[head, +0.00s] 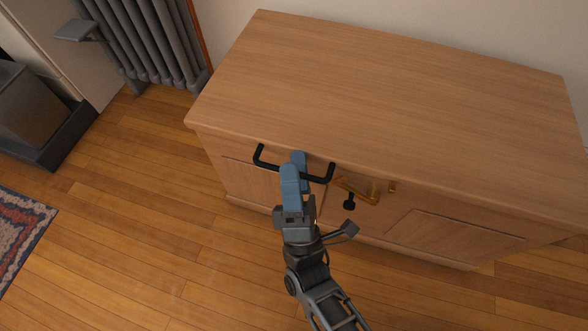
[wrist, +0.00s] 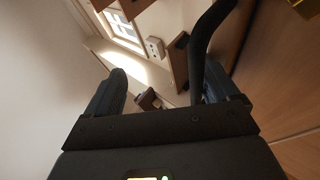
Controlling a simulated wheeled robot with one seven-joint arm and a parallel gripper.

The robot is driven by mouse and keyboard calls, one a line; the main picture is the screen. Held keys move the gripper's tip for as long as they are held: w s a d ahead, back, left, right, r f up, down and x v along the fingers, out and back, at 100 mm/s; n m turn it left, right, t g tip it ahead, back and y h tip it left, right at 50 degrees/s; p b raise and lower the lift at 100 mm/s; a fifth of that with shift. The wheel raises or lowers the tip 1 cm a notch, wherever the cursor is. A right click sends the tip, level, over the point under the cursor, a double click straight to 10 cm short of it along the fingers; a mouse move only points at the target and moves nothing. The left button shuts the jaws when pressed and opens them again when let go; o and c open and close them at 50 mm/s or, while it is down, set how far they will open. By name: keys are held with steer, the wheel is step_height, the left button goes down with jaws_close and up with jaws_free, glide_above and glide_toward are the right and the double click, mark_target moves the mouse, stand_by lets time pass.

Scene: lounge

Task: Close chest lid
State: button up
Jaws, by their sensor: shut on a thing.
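The wooden chest (head: 440,237) stands against the wall in the head view. Its broad lid (head: 390,95) lies flat over the body, and I see no clear gap along the front edge. A black bar handle (head: 320,179) sticks out from the lid's front edge. My gripper (head: 294,168), with blue fingers, is at the front of the chest and shut on this handle. In the wrist view the handle (wrist: 205,35) runs down against the right finger. The fingers hide part of the bar.
A brass latch (head: 360,192) with a black knob (head: 349,202) hangs just right of the handle. A grey radiator (head: 145,40) stands left of the chest, and a dark box (head: 32,105) is at far left. A patterned rug (head: 20,232) lies lower left. The wooden floor in front is clear.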

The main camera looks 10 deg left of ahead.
steer(key=shift+g+h, duration=0.3)
steer(key=f, duration=0.1)
steer(key=s+d+f+b, duration=0.1)
steer(key=f, duration=0.1)
steer(key=d+f, duration=0.1)
steer(key=f, duration=0.1)
steer(key=shift+s+f+b, duration=0.1)
steer(key=shift+s+b, duration=0.25)
steer(key=shift+c, duration=0.7)
steer(key=shift+s+d+f, duration=0.1)
steer(key=shift+d+f, duration=0.2)
steer(key=shift+f, duration=0.15)
steer(key=c, duration=0.3)
steer(key=shift+s+d+f, duration=0.25)
steer(key=shift+s+f, duration=0.1)
steer(key=shift+f, duration=0.4)
steer(key=shift+c, duration=0.2)
